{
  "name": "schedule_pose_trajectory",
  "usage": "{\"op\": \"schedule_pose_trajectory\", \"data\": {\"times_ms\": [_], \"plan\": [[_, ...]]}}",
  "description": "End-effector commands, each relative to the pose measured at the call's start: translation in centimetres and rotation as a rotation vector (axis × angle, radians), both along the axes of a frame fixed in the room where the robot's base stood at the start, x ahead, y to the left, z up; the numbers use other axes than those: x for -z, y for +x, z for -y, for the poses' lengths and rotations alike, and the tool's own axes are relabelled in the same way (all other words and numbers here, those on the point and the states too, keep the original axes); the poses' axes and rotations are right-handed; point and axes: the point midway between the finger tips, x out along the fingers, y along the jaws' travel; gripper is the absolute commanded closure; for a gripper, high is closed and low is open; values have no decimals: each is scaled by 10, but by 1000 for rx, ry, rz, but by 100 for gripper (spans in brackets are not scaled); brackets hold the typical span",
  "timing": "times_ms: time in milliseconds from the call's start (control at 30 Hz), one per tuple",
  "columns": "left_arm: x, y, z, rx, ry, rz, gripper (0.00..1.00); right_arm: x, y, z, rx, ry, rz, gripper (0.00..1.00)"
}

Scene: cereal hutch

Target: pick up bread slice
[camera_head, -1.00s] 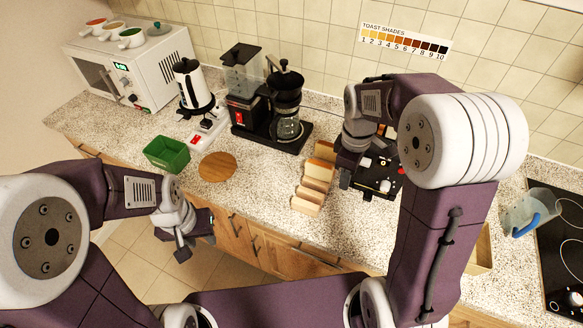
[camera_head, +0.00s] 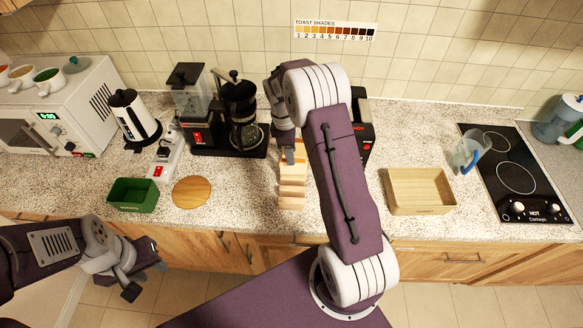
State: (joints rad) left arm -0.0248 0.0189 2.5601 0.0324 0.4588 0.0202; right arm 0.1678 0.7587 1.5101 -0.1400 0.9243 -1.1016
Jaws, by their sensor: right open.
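Several bread slices (camera_head: 292,190) stand in a row on the counter, some light and some browner on top. The far end of the row is partly hidden by my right arm. My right gripper (camera_head: 291,153) points down over the far end of the row; it is open, and I cannot tell whether it touches a slice. My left gripper (camera_head: 146,274) hangs in front of the counter at the lower left, open and empty, well away from the bread.
A black toaster (camera_head: 364,128) is partly hidden behind my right arm. A round wooden board (camera_head: 191,192) and green bin (camera_head: 133,194) lie left of the bread. The coffee maker (camera_head: 241,118) stands behind. A wooden tray (camera_head: 419,188), clear jug (camera_head: 468,151) and hob (camera_head: 515,177) are right.

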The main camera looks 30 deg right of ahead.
Motion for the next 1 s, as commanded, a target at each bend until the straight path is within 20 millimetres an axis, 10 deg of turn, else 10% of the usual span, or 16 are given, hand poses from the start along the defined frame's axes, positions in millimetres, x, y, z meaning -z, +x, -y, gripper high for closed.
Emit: {"op": "schedule_pose_trajectory", "data": {"times_ms": [633,800,1000], "plan": [[-20,0,0,0,0,0,64,53,-3,4,0,-1,2,59],[-20,0,0,0,0,0,64,52,-3,4,0,-1,2,100],[-20,0,0,0,0,0,64,52,-3,4,0,-1,2,100]]}}
